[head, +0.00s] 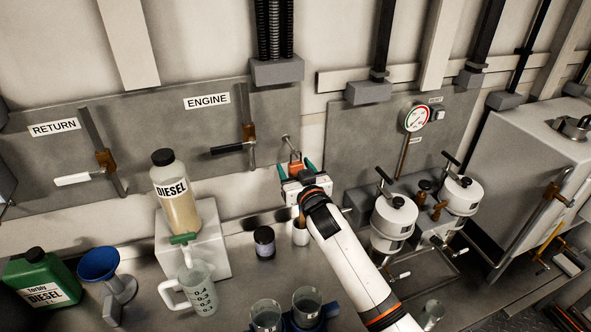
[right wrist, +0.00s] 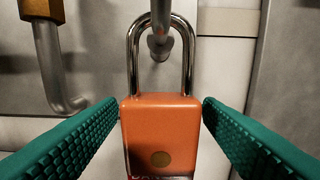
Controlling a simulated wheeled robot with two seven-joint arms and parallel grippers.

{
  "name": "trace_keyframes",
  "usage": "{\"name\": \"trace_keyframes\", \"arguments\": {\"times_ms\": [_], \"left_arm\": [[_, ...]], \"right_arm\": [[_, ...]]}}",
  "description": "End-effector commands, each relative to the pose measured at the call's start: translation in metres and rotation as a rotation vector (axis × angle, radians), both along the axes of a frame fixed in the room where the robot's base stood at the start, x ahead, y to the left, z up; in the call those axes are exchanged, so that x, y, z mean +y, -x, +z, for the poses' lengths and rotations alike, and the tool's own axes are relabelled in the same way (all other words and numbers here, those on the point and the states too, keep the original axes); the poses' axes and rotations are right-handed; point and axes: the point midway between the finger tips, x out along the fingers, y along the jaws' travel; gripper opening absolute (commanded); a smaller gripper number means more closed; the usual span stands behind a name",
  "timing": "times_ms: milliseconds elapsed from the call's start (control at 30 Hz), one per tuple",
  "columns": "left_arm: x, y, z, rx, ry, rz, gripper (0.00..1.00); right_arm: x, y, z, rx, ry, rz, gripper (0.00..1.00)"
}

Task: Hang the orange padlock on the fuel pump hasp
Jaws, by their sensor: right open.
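The orange padlock (right wrist: 160,138) is upright in the right wrist view, its steel shackle at the top. A grey metal peg (right wrist: 160,40) crosses the top of the shackle, and its end shows inside the loop. In the head view the padlock (head: 295,169) is at the wall below a small grey hasp rod (head: 287,141), right of the ENGINE valve. My right gripper (head: 297,170) is open, with its green fingers (right wrist: 160,130) on either side of the padlock body. Narrow gaps show beside the body. My left gripper is not in view.
A diesel bottle (head: 177,195) stands on a white block, with a jug (head: 197,290) below its tap. A dark jar (head: 264,243) and clear cups stand on the bench near my right arm. White filter canisters (head: 394,218) stand right of the arm.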

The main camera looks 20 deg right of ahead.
Motion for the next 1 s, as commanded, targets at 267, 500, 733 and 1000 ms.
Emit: {"name": "trace_keyframes", "arguments": {"times_ms": [267,500,733,1000], "left_arm": [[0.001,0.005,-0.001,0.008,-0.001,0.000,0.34],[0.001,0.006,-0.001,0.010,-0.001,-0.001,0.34],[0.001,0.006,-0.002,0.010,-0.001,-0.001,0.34],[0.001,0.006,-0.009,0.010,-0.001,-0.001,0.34]], "right_arm": [[0.000,0.000,0.000,0.001,0.000,0.000,0.37],[0.000,0.000,0.000,-0.001,0.000,0.000,0.07],[0.000,0.000,0.002,-0.002,0.000,0.000,0.07],[0.000,0.009,0.013,-0.001,0.000,0.000,0.07]]}}
